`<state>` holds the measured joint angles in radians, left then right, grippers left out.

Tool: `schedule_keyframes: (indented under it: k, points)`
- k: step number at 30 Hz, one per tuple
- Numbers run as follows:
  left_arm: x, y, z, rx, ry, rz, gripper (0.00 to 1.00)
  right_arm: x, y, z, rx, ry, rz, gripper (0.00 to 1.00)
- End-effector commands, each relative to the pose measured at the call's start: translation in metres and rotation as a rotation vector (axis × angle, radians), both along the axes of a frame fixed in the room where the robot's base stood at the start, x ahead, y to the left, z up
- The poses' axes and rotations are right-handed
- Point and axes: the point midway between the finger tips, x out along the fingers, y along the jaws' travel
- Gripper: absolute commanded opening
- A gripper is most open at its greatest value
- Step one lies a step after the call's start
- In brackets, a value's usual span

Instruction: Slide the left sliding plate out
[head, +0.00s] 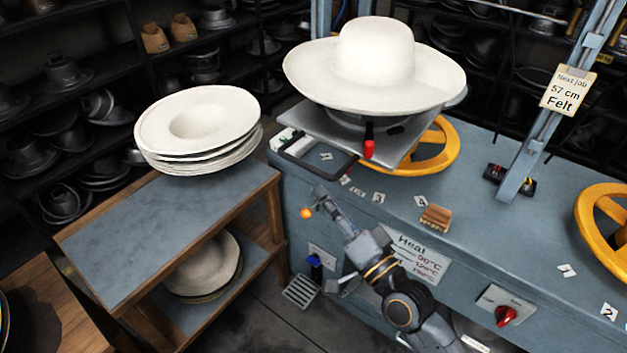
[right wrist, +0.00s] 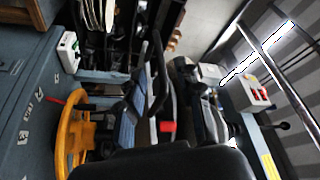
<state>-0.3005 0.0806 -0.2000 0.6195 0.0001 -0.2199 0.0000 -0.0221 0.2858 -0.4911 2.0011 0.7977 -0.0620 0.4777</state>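The left sliding plate (head: 398,141) is a flat grey metal plate on the left side of the blue press bench. Its black loop handle (head: 318,157) points toward the bench's front left edge, and also shows in the right wrist view (right wrist: 158,78). A wide-brimmed white hat (head: 375,62) sits above the plate and hides its back part. My right gripper (head: 328,204) is in front of the bench, below the handle and apart from it. Its fingers are small and seen edge-on, so their opening is unclear. My left gripper is out of view.
A red-tipped lever (head: 369,148) stands at the plate's front. A yellow wheel (head: 440,146) is beside the plate, and a brush (head: 436,217) lies on the bench. A wooden table (head: 115,250) with stacked hats (head: 198,125) stands left.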

Motion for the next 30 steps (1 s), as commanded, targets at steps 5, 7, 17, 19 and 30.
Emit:
schedule_keyframes:
  k: [5,7,17,19,30]
  points:
    - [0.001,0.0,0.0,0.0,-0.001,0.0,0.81,-0.017,-0.012,-0.005,-0.001,0.0,0.001,0.36]
    - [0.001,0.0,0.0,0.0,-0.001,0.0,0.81,-0.02,-0.013,-0.005,-0.001,0.0,0.001,0.36]
    - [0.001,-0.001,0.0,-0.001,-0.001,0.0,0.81,-0.021,-0.014,-0.005,0.0,-0.001,0.001,0.36]
    - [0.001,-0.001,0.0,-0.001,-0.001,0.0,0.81,-0.021,-0.014,-0.005,0.0,-0.001,0.001,0.36]
    - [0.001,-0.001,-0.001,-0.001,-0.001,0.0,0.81,-0.002,-0.03,-0.084,-0.156,0.082,-0.074,0.36]
